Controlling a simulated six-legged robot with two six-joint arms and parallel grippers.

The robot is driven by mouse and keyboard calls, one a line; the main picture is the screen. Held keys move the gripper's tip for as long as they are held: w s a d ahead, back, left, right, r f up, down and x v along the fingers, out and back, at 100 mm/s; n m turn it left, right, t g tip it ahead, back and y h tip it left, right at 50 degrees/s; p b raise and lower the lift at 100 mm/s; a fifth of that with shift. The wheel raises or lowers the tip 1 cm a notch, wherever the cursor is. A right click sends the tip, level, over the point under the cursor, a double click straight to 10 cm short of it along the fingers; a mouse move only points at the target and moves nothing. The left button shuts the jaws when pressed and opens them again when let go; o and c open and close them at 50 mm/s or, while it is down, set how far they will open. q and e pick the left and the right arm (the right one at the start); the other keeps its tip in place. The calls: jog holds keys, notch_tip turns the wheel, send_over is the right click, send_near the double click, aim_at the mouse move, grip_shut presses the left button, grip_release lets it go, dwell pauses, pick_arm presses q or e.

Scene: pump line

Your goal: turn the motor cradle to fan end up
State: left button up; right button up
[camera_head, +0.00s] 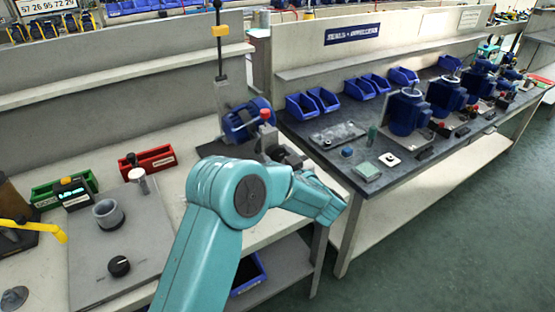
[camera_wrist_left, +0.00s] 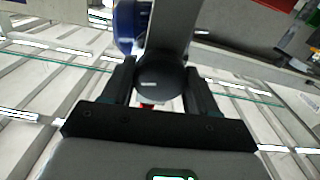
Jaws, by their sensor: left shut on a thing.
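The motor cradle holds a blue motor (camera_head: 240,122) against a pale upright plate (camera_head: 222,97) on the left bench. A red knob (camera_head: 265,114) sticks out at its right side. The motor (camera_wrist_left: 127,25) also shows at the top of the left wrist view. My left gripper (camera_head: 281,153) is just below and right of the motor, partly hidden by my teal arm. In the wrist view its two fingers (camera_wrist_left: 160,92) are on either side of a dark round knob-like part (camera_wrist_left: 160,78), shut on it. Which end of the motor is the fan end I cannot tell. My right gripper is not in view.
Left on the bench are green (camera_head: 66,186) and red bins (camera_head: 147,160) and a grey plate (camera_head: 145,235) with a cup (camera_head: 108,213). The right bench (camera_head: 440,150) holds several blue motors and blue bins. A gap separates the benches; open floor (camera_head: 440,255) lies in front.

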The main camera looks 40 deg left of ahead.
pick_arm(q)
jog(key=o, duration=1.5)
jog(key=b+v, duration=0.2)
jog(key=v, duration=1.4)
jog(key=shift+d, duration=0.2)
jog(key=shift+s+f, duration=0.1)
